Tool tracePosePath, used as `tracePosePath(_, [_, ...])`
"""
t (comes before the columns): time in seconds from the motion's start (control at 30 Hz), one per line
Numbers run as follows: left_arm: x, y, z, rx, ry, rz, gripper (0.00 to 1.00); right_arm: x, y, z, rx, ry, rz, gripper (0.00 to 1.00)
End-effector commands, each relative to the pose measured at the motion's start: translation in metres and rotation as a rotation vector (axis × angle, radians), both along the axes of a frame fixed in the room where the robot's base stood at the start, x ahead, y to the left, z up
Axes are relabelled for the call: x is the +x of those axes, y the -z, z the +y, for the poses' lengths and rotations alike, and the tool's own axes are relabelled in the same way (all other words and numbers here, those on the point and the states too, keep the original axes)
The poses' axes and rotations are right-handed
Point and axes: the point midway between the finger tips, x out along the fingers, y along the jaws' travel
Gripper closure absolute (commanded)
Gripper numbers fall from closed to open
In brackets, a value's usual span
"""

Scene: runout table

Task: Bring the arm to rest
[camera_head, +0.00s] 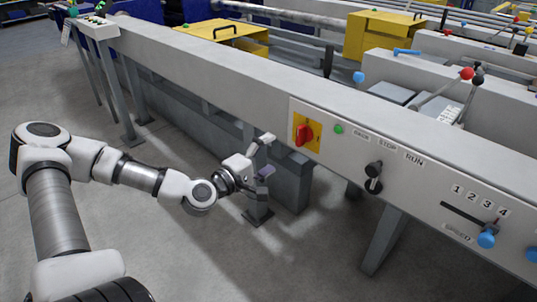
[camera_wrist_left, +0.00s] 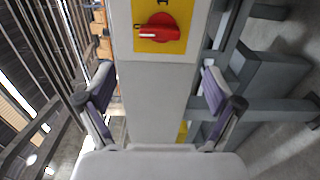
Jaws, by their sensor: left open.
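My left arm comes in from the left in the head view. Its gripper (camera_head: 266,160) is in front of the grey panel of the runout table (camera_head: 220,75), just left of and below the red rotary switch (camera_head: 304,134). In the left wrist view the gripper (camera_wrist_left: 158,90) is open, its two fingers wide apart with nothing between them. The red switch also shows in the wrist view (camera_wrist_left: 158,28) on its yellow plate, beyond the fingertips, with its white mark lying across. The gripper looks apart from the switch. My right gripper is not in view.
Right of the switch the panel carries a green button (camera_head: 339,129), a black selector knob (camera_head: 374,170) and a slider with a blue knob (camera_head: 487,238). Levers with a red ball (camera_head: 466,74) stand above. Yellow boxes (camera_head: 385,35) stand behind. The floor at left is clear.

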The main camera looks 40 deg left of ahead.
Motion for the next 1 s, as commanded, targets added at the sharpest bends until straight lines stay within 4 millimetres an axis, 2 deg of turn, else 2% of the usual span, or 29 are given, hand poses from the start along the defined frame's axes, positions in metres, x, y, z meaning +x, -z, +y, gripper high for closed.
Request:
tracePosePath(0.47, [0.000, 0.000, 0.000, 0.000, 0.000, 0.001, 0.08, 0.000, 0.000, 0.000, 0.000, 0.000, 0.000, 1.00])
tracePosePath(0.57, [-0.003, 0.012, 0.000, 0.003, 0.001, 0.027, 0.08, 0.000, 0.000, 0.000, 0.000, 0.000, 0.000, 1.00])
tracePosePath(0.67, [-0.007, 0.041, -0.012, 0.081, 0.051, 0.118, 0.08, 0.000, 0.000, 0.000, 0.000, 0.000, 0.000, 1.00])
tracePosePath(0.77, [-0.016, 0.083, -0.040, 0.211, 0.156, 0.256, 0.08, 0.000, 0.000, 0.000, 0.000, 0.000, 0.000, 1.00])
tracePosePath(0.83, [-0.030, 0.122, -0.064, 0.303, 0.249, 0.385, 0.08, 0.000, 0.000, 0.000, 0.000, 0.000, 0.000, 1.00])
tracePosePath(0.93, [-0.061, 0.180, -0.099, 0.445, 0.398, 0.582, 0.08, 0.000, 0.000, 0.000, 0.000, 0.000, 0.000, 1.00])
tracePosePath(1.0, [-0.089, 0.217, -0.121, 0.548, 0.504, 0.706, 0.08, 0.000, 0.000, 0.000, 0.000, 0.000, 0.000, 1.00])
